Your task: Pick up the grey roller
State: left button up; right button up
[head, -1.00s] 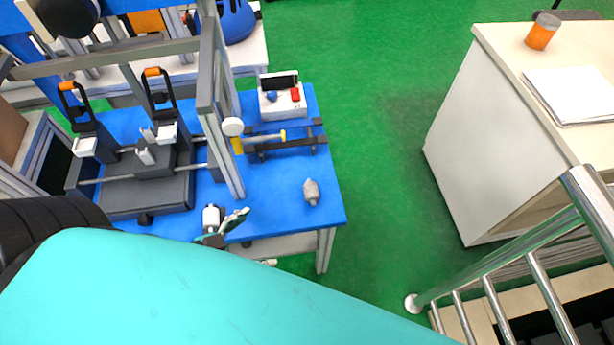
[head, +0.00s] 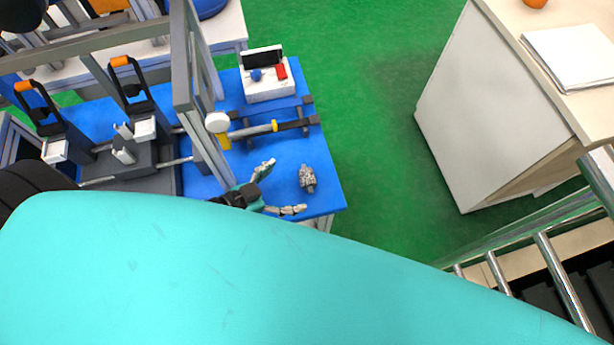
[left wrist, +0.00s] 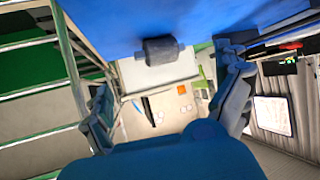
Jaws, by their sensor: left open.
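The grey roller (head: 307,178) lies on the blue table top (head: 328,200) near its right front edge in the head view. My left gripper (head: 282,188) is open and empty, low over the table just left of the roller and apart from it. In the left wrist view the roller (left wrist: 161,50) shows ahead between the two spread fingers of my left gripper (left wrist: 165,105), near the top of the picture. My teal arm hides the front of the table in the head view. My right gripper is not in view.
A white control box (head: 268,80) with a red switch stands farther back. A grey metal frame (head: 195,100) rises left of the gripper. A white cabinet (head: 490,110) stands right, across green floor.

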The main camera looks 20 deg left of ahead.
aim_at(303, 178)
pick_arm(q)
jog(key=shift+x, duration=0.8)
jog(key=shift+w+d+f, duration=0.1)
jog(key=shift+w+d, duration=0.05)
jog(key=shift+w, duration=0.05)
jog(key=x, duration=0.3)
jog(key=shift+w+f, duration=0.1)
jog(key=shift+w, duration=0.25)
jog(key=shift+w+d+f, duration=0.25)
jog(key=shift+w+d, duration=0.05)
jog(key=shift+w, duration=0.1)
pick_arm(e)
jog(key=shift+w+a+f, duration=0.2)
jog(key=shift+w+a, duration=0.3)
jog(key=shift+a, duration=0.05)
pick_arm(q)
jog(key=c, duration=1.5)
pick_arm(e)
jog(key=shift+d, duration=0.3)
